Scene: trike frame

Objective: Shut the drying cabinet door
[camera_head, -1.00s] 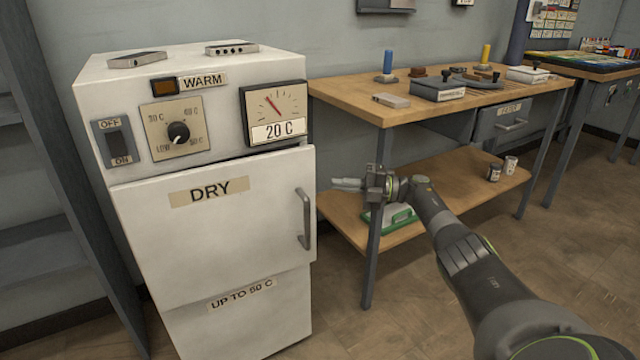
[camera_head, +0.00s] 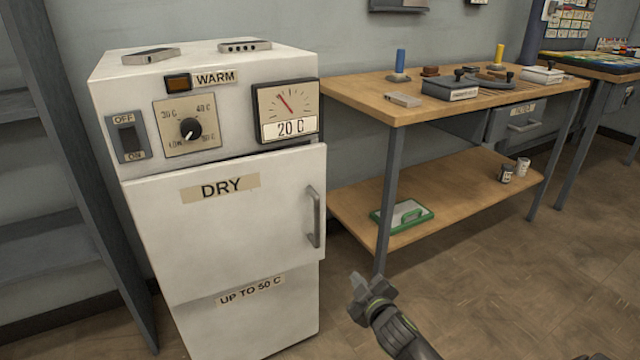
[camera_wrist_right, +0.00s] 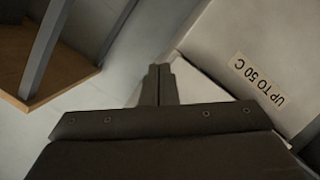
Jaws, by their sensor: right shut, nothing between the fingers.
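The white drying cabinet (camera_head: 105,95) stands at the left in the head view. Its door (camera_head: 240,235), labelled DRY, lies across the front, with a grey vertical handle (camera_head: 314,216) at its right edge. The door sits slightly proud of the body; whether it is fully flush, I cannot tell. My right gripper (camera_head: 358,284) is low, to the right of the cabinet and apart from the door and handle. In the right wrist view its fingers (camera_wrist_right: 158,84) are together and empty, with the cabinet's lower front (camera_wrist_right: 215,50) beyond them. My left gripper is out of view.
A wooden workbench (camera_head: 350,95) with a lower shelf (camera_head: 455,190) stands right of the cabinet; a leg (camera_head: 388,195) is behind my right gripper. A green-edged tray (camera_head: 402,216) lies on the shelf. A grey rack (camera_head: 85,180) stands left. Open floor (camera_head: 520,290) is at right.

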